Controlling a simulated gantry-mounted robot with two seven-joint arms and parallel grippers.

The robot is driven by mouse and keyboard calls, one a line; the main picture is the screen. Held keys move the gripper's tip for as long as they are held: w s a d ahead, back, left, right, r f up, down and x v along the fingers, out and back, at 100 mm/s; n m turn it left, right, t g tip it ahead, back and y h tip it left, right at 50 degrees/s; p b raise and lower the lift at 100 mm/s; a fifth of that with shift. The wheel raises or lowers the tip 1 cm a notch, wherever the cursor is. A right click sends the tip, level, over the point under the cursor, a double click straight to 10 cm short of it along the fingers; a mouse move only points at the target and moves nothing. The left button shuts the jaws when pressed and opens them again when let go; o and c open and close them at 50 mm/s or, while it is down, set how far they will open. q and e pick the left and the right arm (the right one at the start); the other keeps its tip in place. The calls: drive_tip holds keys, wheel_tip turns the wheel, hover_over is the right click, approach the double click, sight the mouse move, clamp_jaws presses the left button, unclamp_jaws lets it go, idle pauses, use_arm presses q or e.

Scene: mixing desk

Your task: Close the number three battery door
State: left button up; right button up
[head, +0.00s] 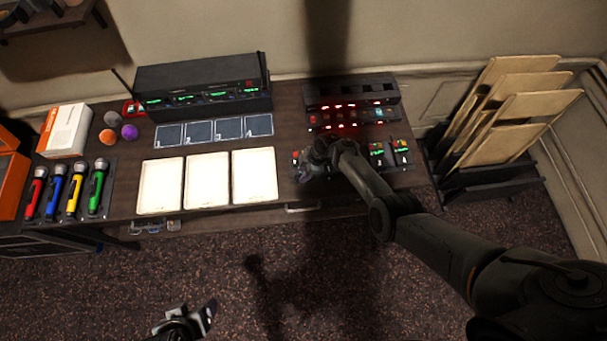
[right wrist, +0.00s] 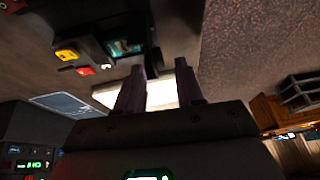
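Small dark battery packs with green-lit screens stand in a row at the desk's front right. Two show clearly right of my right wrist: one pack (head: 376,151) and the rightmost pack (head: 402,151). My right arm hides others, and I cannot make out which is number three or how its door stands. My right gripper (head: 308,168) is over the left end of this row. In the right wrist view its two fingers (right wrist: 160,80) are apart with nothing between them, near a pack with a teal screen (right wrist: 125,46). My left gripper (head: 190,320) is low over the floor, partly cut off.
A dark rack with red lights (head: 352,104) stands behind the packs. White trays (head: 254,176) lie left of my right gripper. Several coloured microphones (head: 75,192) and a white-orange box (head: 64,131) are at the left. A panel stand (head: 490,190) is at the right.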

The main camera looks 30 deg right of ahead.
drive_tip(key=shift+a+f, duration=0.15)
drive_tip(key=shift+f, duration=0.2)
clamp_jaws()
idle(0.4)
drive_tip(key=shift+w, duration=0.1)
